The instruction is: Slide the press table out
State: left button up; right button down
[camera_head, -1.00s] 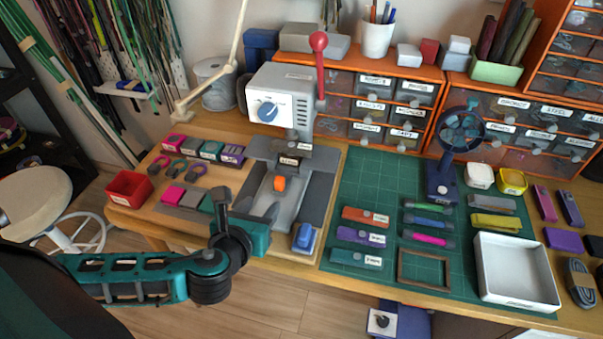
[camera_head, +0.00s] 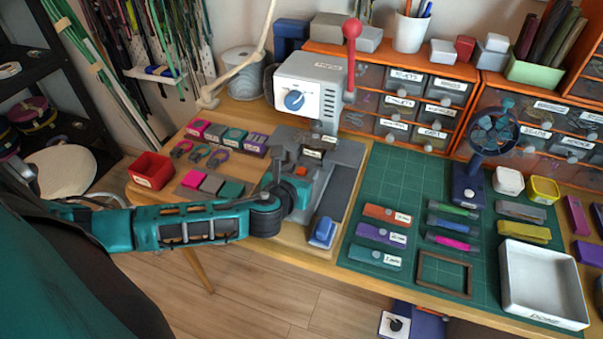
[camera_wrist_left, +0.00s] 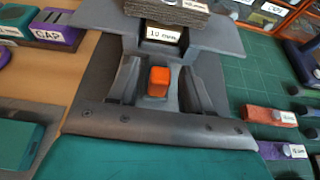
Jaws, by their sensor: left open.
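The press (camera_head: 312,85) is a pale machine with a blue dial and a red-knobbed lever, standing on a grey base (camera_head: 347,160). Low on its front is an orange knob (camera_head: 301,171), partly hidden by my arm in the head view. The orange knob (camera_wrist_left: 158,80) shows clearly in the left wrist view, below a white label on a grey block. My left gripper (camera_head: 298,186) is over the front of the press. In the left wrist view my left gripper (camera_wrist_left: 158,88) is open, one finger on each side of the knob with gaps visible. My right gripper is out of view.
A red bin (camera_head: 151,170) and small coloured tools lie left of the press. A blue block (camera_head: 322,232) sits at its front right. A green cutting mat (camera_head: 405,178) with coloured pieces and a white tray (camera_head: 541,285) is to the right. Orange drawers stand behind.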

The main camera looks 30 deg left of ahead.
pick_arm(q)
jog(key=shift+w+f, duration=0.15)
jog(key=shift+w, duration=0.3)
grip_shut()
